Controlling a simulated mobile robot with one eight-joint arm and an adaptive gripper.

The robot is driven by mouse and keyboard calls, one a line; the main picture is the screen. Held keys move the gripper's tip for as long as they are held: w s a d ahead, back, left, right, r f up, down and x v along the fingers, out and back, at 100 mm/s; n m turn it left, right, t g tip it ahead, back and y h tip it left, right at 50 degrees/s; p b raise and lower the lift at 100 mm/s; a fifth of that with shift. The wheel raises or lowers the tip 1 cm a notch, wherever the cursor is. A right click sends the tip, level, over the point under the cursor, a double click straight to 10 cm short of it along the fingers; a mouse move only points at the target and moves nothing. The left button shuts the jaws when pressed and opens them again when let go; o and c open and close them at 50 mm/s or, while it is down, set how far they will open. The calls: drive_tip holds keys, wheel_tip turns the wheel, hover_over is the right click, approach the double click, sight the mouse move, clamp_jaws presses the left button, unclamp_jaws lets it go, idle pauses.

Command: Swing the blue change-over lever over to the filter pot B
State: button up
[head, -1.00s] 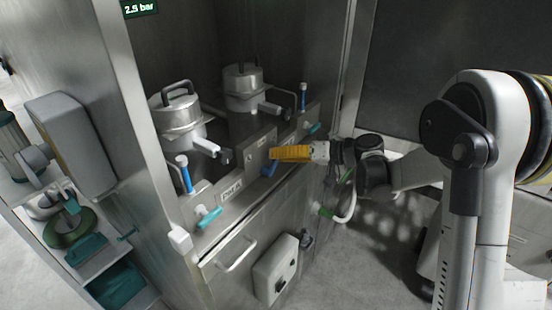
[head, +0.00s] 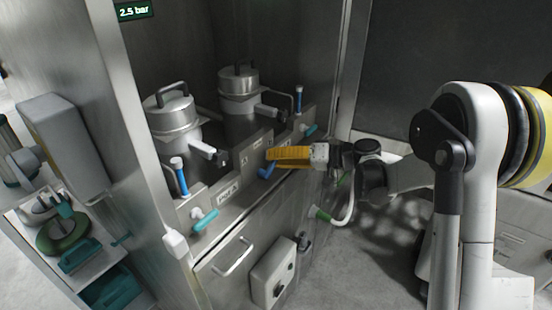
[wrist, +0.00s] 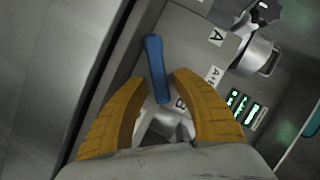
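The blue change-over lever (head: 267,171) is on the front panel below the two metal filter pots, a near one (head: 173,122) and a far one (head: 240,90). I cannot tell safely from the blurred plates which is pot B. In the wrist view the lever (wrist: 155,68) is a straight blue bar beside the labels A (wrist: 217,36), A+B (wrist: 213,75) and B (wrist: 181,103). Its lower end lies near B, between my yellow fingertips. My gripper (head: 268,154) is open around that end, with gaps showing in the wrist view (wrist: 161,77).
Teal handles (head: 205,220) stick out from the panel. A metal cabinet wall (head: 150,130) rises at the left. A white hose (head: 349,205) hangs below my wrist.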

drive_tip(key=shift+d, duration=0.1)
drive_tip(key=v, duration=1.1)
drive_tip(key=shift+d+r, duration=0.15)
drive_tip(key=shift+d, duration=0.2)
drive_tip(key=shift+s, duration=0.2)
